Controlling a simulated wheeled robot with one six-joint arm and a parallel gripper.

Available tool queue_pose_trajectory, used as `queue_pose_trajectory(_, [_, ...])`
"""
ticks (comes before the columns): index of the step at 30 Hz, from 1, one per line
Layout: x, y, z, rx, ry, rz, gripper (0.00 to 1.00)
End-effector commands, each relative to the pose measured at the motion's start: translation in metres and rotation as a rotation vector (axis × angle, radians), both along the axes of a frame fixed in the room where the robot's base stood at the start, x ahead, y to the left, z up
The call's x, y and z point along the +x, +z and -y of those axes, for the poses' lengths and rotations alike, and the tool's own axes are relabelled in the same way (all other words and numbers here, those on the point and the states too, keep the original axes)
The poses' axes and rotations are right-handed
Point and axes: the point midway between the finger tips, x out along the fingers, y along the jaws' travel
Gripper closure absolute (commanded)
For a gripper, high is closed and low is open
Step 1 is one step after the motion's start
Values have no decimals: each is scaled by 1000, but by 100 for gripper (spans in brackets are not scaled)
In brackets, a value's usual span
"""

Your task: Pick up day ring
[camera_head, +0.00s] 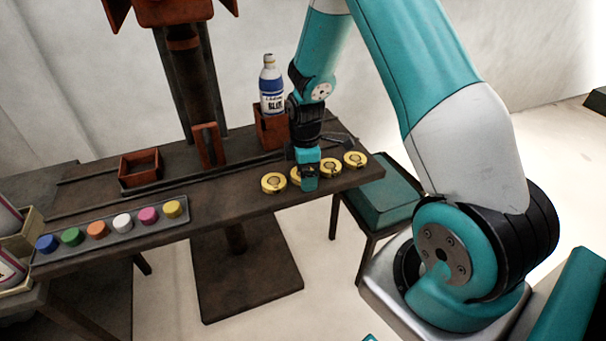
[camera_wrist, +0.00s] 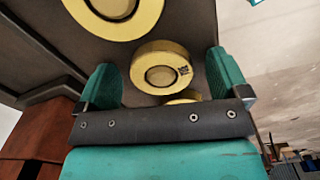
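Several yellow rings stand in a row at the right end of the dark table; I cannot tell which is the day ring. In the head view one ring (camera_head: 273,182) is left of my gripper (camera_head: 309,181), and two rings (camera_head: 329,167) (camera_head: 355,159) are to its right. Another is partly hidden by the gripper. In the wrist view my gripper (camera_wrist: 164,82) is open, its teal fingers spread on either side of a yellow ring (camera_wrist: 150,52) with a small dark mark. A second ring (camera_wrist: 148,22) is at the top, and a third (camera_wrist: 183,97) is mostly hidden.
A blue-labelled bottle (camera_head: 271,88) stands on a rust-brown block (camera_head: 270,128) behind my gripper. A tray of several coloured caps (camera_head: 110,228) lies at the left. An open rust-brown box (camera_head: 140,167) is at the back. A teal-topped stand (camera_head: 385,200) is beyond the table's right end.

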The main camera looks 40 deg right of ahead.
Motion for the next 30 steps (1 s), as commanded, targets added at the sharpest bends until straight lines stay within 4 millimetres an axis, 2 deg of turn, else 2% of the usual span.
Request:
queue_pose_trajectory(1, [0,0,0,0,0,0,16])
queue_pose_trajectory(6, [0,0,0,0,0,0,55])
queue_pose_trajectory(7, [0,0,0,0,0,0,59])
queue_pose_trajectory(17, [0,1,0,0,0,0,59])
queue_pose_trajectory(22, [1,9,0,0,0,1,59])
queue_pose_trajectory(26, [1,27,0,-1,0,4,59])
queue_pose_trajectory(30, [1,64,0,-2,0,8,59])
